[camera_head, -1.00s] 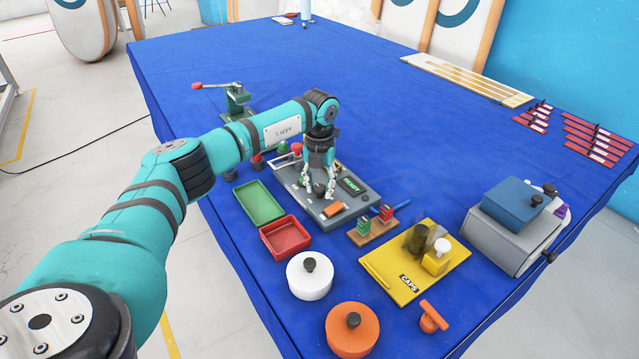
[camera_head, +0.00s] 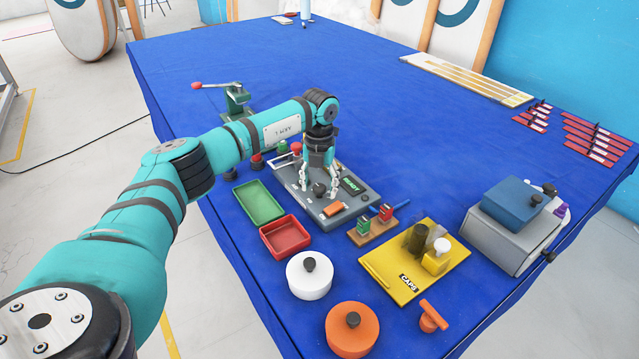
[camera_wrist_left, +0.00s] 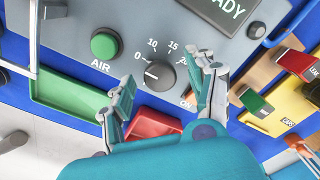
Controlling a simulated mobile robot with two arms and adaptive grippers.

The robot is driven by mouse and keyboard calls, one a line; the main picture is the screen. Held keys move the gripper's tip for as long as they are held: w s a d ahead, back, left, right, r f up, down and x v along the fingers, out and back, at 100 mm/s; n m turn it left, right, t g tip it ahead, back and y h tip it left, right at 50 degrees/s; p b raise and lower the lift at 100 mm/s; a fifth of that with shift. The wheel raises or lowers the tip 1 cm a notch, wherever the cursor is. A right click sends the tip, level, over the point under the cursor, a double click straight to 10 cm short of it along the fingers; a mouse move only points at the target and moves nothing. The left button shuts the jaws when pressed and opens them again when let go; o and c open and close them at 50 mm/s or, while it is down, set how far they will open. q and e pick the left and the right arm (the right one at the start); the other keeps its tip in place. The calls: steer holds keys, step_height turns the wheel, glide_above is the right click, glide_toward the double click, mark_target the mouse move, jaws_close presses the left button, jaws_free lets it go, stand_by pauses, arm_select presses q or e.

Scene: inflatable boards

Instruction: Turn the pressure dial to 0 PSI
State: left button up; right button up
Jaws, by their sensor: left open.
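The pressure dial (camera_wrist_left: 159,75) is a dark round knob on the grey control panel (camera_wrist_left: 70,38). It shows in the left wrist view, with 0, 10, 15 and a partly covered higher number around it. A light mark on the knob lies on its left side, toward the 0; its exact alignment is hard to tell. My left gripper (camera_wrist_left: 162,90) is open, with one finger on each side of the dial and visible gaps between. In the head view my left gripper (camera_head: 318,190) is over the panel, with the dial between its fingertips. My right gripper is not in view.
A green AIR button (camera_wrist_left: 104,45) is left of the dial. An orange ON switch (camera_head: 334,209) and a READY display (camera_head: 352,185) are close by. A green tray (camera_head: 259,202) and red tray (camera_head: 285,237) lie beside the panel. The table's far middle is clear.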

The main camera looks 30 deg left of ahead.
mark_target(319, 187)
arm_select(q)
step_height(319, 187, up, 12)
stand_by(0.5)
stand_by(0.3)
